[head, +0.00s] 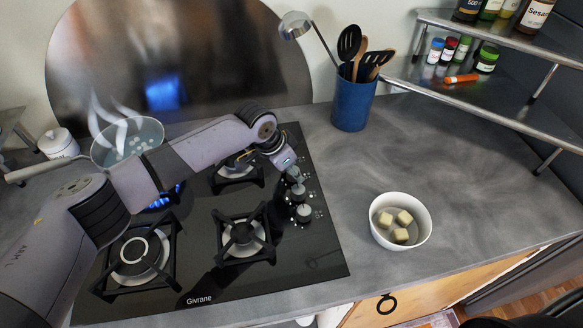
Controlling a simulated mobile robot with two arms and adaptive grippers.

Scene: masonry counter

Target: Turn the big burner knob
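The black gas hob (200,275) has a column of burner knobs along its right side. Two of them, a front knob (304,214) and the knob behind it (298,194), show clearly; those further back are partly covered by my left arm. My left gripper (290,170) is over the back part of this column, pointing down. Its fingers are too hidden to tell whether they are open or touch a knob. The front-left burner (138,256) has a wide ring and shows no flame. Blue flames (165,196) burn at the back left. My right gripper is not in view.
A steaming pot (128,140) stands at the back left, partly behind my arm. A blue utensil holder (352,102) stands behind the hob's right side. A white bowl with pale cubes (402,248) sits right of the hob. A metal shelf (470,95) holds bottles and jars. Counter between them is clear.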

